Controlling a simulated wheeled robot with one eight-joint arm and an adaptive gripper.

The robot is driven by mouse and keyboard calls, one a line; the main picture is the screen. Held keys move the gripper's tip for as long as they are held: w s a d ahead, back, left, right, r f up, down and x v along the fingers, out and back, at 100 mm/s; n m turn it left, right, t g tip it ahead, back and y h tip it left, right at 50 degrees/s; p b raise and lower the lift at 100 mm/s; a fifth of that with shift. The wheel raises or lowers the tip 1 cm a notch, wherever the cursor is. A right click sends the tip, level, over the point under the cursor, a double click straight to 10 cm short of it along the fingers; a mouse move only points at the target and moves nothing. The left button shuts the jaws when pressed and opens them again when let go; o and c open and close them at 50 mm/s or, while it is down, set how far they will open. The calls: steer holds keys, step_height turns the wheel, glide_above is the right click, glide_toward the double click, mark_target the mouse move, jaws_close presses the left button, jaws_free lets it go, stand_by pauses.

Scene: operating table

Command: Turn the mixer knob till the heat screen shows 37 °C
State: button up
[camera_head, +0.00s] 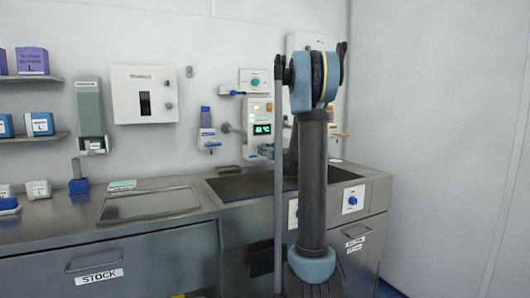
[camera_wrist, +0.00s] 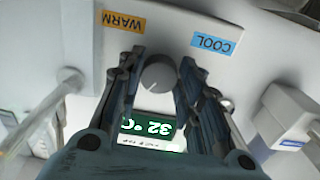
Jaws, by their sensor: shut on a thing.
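The mixer knob (camera_wrist: 158,73) is a grey round dial on a pale panel, and the fingers of my gripper (camera_wrist: 161,62) stand on both sides of it, shut on it. The heat screen (camera_wrist: 150,130) is just below the knob in the wrist view. An orange WARM label (camera_wrist: 124,21) is at upper left and a blue COOL label (camera_wrist: 213,43) at upper right, both upside down. In the head view the lit screen (camera_head: 262,129) is on the wall unit; my arm partly covers the area beside it.
A steel sink (camera_head: 240,188) lies below the wall unit, set in a counter (camera_head: 200,222). A tray (camera_head: 148,204) lies on the counter to the left. Wall dispensers (camera_head: 90,112) and a white cabinet (camera_head: 144,94) hang further left. A white dispenser (camera_wrist: 287,125) is at right in the wrist view.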

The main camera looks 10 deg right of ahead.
steer(key=shift+m, duration=0.3)
steer(key=m, duration=1.4)
stand_by(0.6)
steer(key=shift+s, duration=0.1)
steer(key=o, duration=1.1)
steer(key=shift+c, duration=0.2)
